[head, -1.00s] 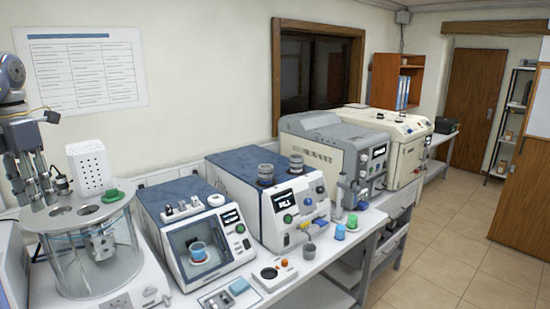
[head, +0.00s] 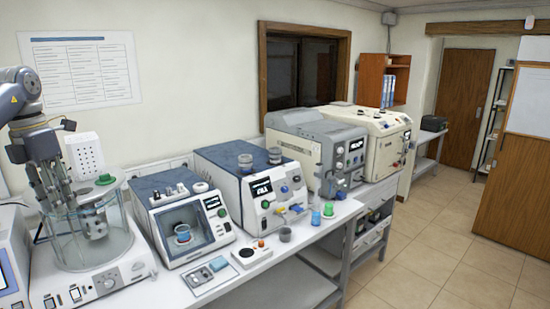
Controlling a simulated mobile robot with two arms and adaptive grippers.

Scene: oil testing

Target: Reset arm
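My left arm comes in at the left edge. Its gripper (head: 53,205) points down, with dark fingers spread apart and nothing seen between them. It overlaps the left side of the round glass bath (head: 118,235) in the picture; I cannot tell whether it touches it. A metal part shows inside the glass. A green cap (head: 105,180) lies on top of the bath. My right gripper is not in view.
A white perforated box (head: 86,155) stands behind the bath. A blue-topped tester with a window (head: 185,215), a second blue-topped machine (head: 232,172) and grey and cream machines line the bench. Small cups stand at the bench's front edge. The tiled floor (head: 430,245) at right is clear.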

